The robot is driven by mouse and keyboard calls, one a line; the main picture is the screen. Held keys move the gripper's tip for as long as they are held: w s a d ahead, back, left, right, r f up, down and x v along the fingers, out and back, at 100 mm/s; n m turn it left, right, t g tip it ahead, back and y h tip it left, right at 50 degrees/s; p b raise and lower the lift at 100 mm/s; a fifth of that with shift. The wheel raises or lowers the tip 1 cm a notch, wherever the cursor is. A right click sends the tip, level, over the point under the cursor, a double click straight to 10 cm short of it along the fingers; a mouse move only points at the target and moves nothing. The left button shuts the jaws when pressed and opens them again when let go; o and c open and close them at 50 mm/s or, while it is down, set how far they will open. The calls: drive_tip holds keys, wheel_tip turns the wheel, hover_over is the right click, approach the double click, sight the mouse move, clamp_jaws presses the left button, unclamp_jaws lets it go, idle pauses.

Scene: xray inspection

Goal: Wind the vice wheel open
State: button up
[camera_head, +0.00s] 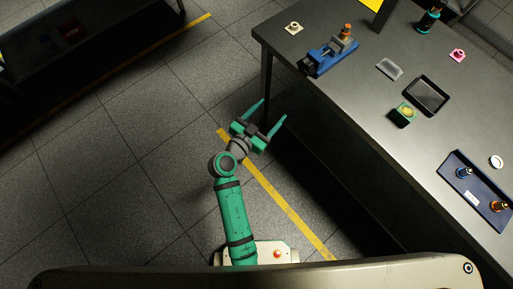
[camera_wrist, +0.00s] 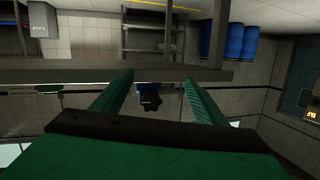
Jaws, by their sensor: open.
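The blue vice (camera_head: 325,60) sits at the table's near left corner, with a grey block and an orange-topped piece on it. Its black wheel (camera_head: 307,67) is at the vice's lower left end, by the table edge. My gripper (camera_head: 273,108) is open and empty, out over the floor beside the table, apart from the wheel and below it in the picture. In the wrist view, which looks upside down, a dark shape that looks like the wheel (camera_wrist: 150,101) shows between the open fingers, beyond them at the table edge. The wheel's details are too dark to tell.
The dark table (camera_head: 350,95) holds a cream part (camera_head: 293,28), a clear tray (camera_head: 390,69), a black tray (camera_head: 428,95), a green box (camera_head: 404,114) and a blue tray (camera_head: 452,185). The floor left of the table is open. A dark bench (camera_head: 95,50) stands at upper left.

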drive_tip(key=s+a+f+n+y, duration=0.4)
drive_tip(key=s+f, duration=0.3)
drive_tip(key=s, duration=0.3)
drive_tip(key=shift+s+a+f+n+t+y, duration=0.15)
drive_tip(key=shift+s+a+n+t+y, duration=0.25)
drive_tip(key=shift+y, duration=0.3)
drive_tip(key=shift+w, duration=0.1)
